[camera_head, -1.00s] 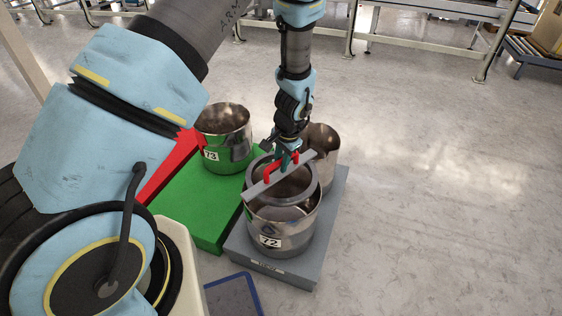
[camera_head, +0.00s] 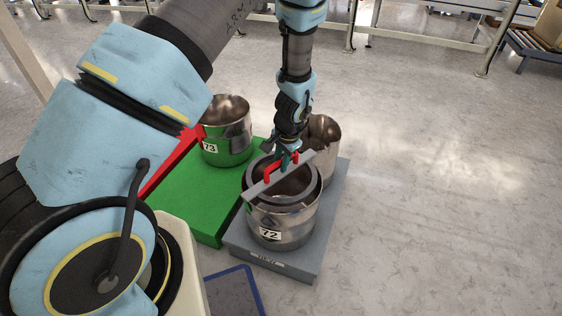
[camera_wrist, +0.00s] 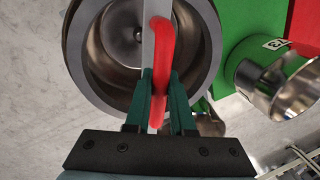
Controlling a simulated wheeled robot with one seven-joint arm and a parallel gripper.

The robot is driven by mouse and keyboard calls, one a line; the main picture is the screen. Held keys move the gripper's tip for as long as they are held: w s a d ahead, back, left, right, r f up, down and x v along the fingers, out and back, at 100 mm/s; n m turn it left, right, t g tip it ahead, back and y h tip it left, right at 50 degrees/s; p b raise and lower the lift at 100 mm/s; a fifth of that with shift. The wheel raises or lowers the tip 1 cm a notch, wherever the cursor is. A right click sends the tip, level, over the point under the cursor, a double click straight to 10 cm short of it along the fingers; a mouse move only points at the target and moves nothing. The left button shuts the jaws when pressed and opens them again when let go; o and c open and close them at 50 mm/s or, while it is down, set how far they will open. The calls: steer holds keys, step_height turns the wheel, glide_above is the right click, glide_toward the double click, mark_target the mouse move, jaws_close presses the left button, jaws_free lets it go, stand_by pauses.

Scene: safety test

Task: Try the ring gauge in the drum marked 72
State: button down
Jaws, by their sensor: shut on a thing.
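The ring gauge is a thick grey ring (camera_head: 253,182) with a flat bar across it and a red handle (camera_head: 272,167) on the bar. It is at the mouth of the steel drum marked 72 (camera_head: 290,232), roughly level, its bar running across the opening. I cannot tell whether it touches the rim or sits slightly inside. My gripper (camera_head: 285,160) is shut on the red handle from above. In the wrist view, the green fingers (camera_wrist: 160,98) flank the red handle (camera_wrist: 163,50), with the ring (camera_wrist: 207,55) beneath; the drum's interior shows through it.
Drum 72 stands on a grey platform (camera_head: 307,262), with another steel drum (camera_head: 326,140) behind it. A drum marked 73 (camera_head: 228,145) stands on a green platform (camera_head: 190,200) to the left, beside a red strip (camera_head: 170,165). A blue-edged mat (camera_head: 235,295) lies in front. Floor at right is clear.

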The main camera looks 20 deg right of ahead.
stand_by(0.4)
steer(key=c, duration=0.7)
jaws_free()
steer(key=shift+f, duration=0.1)
steer(key=r+p, duration=0.2)
steer(key=r, duration=0.4)
steer(key=s+r+p, duration=0.1)
steer(key=r+p, duration=0.2)
steer(key=r, duration=0.2)
steer(key=s+r+p, duration=0.1)
steer(key=r+p, duration=0.1)
steer(key=r, duration=0.4)
steer(key=shift+d+r, duration=0.35)
steer(key=shift+d, duration=0.05)
